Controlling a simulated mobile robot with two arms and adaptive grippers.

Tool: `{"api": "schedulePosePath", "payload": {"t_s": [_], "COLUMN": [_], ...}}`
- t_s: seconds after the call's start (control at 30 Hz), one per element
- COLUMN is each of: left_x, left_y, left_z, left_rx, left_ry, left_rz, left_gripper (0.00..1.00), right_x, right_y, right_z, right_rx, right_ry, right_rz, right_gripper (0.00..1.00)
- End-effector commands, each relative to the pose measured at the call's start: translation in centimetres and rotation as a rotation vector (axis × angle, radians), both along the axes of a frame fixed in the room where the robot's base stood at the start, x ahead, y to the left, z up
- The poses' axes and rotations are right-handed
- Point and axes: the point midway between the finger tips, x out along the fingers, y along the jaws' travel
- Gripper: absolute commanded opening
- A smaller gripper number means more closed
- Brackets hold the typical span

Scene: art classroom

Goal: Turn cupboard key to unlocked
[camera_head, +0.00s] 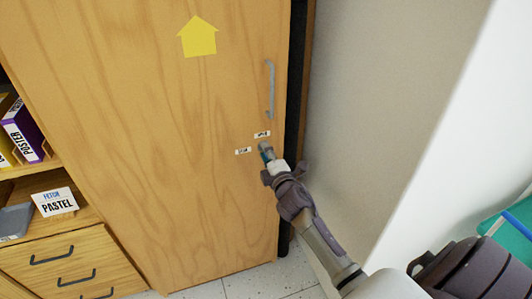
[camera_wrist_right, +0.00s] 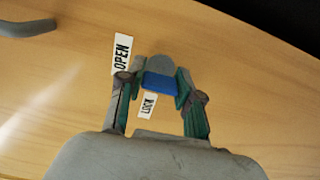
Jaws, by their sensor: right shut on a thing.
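The wooden cupboard door (camera_head: 150,110) is closed and has a grey lock (camera_head: 264,146) near its right edge. In the wrist view the grey round lock plate (camera_wrist_right: 160,62) shows just beyond the blue key (camera_wrist_right: 160,82). My right gripper (camera_head: 268,160) is at the lock, its fingers shut on the sides of the key. The OPEN label (camera_wrist_right: 122,53) is above the lock in the head view (camera_head: 262,134). The LOCK label (camera_wrist_right: 148,106) is to its left (camera_head: 243,151). I cannot tell which label the key points to. My left gripper is out of view.
A grey door handle (camera_head: 270,90) is above the lock. A yellow arrow sign (camera_head: 198,37) is on the door. Drawers (camera_head: 68,265) and a shelf with boxes (camera_head: 25,130) stand at left. A plain wall (camera_head: 375,100) rises close on the right.

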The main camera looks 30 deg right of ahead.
Motion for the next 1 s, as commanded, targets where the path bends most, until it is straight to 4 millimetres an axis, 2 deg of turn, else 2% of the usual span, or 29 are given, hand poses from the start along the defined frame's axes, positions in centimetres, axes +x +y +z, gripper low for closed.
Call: {"api": "schedulePosePath", "payload": {"t_s": [0.53,0.57,0.67,0.7,1.0], "left_x": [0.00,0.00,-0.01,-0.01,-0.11], "left_y": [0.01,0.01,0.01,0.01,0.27], "left_z": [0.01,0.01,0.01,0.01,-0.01], "left_rx": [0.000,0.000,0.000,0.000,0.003], "left_ry": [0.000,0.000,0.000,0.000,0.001], "left_rz": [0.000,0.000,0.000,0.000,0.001], "left_gripper": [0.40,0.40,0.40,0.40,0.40], "right_x": [0.00,0.00,-0.01,-0.01,-0.11], "right_y": [-0.04,-0.04,-0.04,-0.04,0.01], "right_z": [-0.03,-0.04,-0.03,-0.03,-0.05], "right_rx": [0.025,0.025,0.024,0.023,0.022], "right_ry": [-0.005,-0.005,-0.005,-0.004,-0.004], "right_rz": [-0.001,-0.001,-0.001,-0.001,0.000], "right_gripper": [0.00,0.40,0.56,0.60,0.60]}}
